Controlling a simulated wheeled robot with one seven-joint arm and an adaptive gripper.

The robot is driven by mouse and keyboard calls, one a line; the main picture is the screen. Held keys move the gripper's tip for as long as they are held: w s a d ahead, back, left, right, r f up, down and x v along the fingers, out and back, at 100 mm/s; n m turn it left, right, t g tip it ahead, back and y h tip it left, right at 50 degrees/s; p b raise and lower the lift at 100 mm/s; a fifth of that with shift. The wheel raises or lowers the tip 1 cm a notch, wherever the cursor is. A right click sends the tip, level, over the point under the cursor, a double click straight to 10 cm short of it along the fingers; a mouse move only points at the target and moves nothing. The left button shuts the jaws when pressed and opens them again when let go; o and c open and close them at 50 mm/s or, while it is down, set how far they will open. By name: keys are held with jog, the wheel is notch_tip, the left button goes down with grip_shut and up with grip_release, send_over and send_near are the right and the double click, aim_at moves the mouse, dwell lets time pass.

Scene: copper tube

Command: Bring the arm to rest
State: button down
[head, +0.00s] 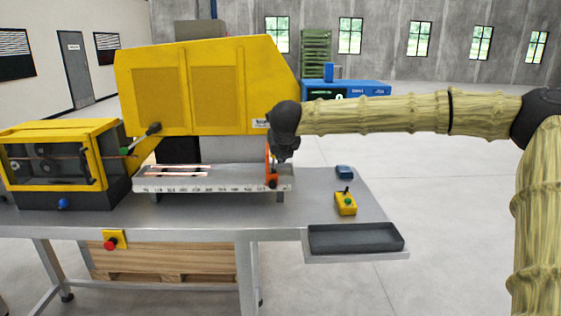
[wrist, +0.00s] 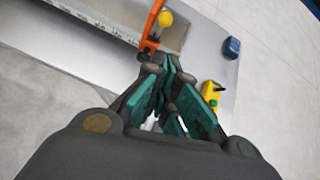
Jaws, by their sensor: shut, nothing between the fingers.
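My arm reaches in from the right in the head view, its links wrapped in a yellowish, bark-like cover. My gripper (head: 281,158) hangs at its end, above the right end of a white measuring rail on the bench. In the wrist view my gripper (wrist: 165,75) shows its dark fingers with teal pads brought together, with nothing between them. An orange stop (head: 271,168) on the rail stands right by the gripper; it also shows just beyond the fingertips in the wrist view (wrist: 151,28). I cannot tell whether they touch.
A big yellow machine (head: 210,85) stands behind the rail (head: 215,186), where copper-coloured pieces lie. A yellow control box (head: 345,204), a blue block (head: 344,171) and a dark tray (head: 355,238) sit to the right on the grey bench (head: 190,220). Open floor lies beyond the bench's right side.

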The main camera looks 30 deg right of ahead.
jog(key=shift+s+r, duration=0.2)
jog(key=shift+f, duration=0.1)
dwell(0.4)
jog(key=s+a+f+n, duration=0.1)
jog(key=a+f+n, duration=0.4)
jog(key=f, duration=0.5)
jog(key=s+a+f+n, duration=0.1)
jog(key=a+f+n, duration=0.4)
jog(key=f, duration=0.6)
jog(key=s+a+f+n+g+y, duration=0.1)
jog(key=s+a+f+n, duration=0.2)
jog(key=s+f+n, duration=0.5)
jog(key=s+a+f+n+g+y, duration=0.1)
jog(key=s+a+f+n, duration=0.2)
jog(key=f, duration=0.9)
jog(key=s+a+f+n+g+y, duration=0.1)
jog(key=s+f+n+g, duration=0.1)
jog(key=s+f+n, duration=0.6)
jog(key=s+a+f+n+g, duration=0.1)
jog(key=s+f, duration=0.5)
jog(key=s, duration=0.6)
jog(key=s+d+f+n+g, duration=0.1)
jog(key=s+n, duration=0.3)
jog(key=s, duration=0.5)
jog(key=s+d+f+n+g, duration=0.1)
jog(key=s+f+n+g, duration=0.2)
jog(key=s, duration=0.7)
jog(key=shift+s+n+y, duration=0.15)
jog(key=shift+n+y, duration=0.15)
jog(key=shift+n, duration=0.2)
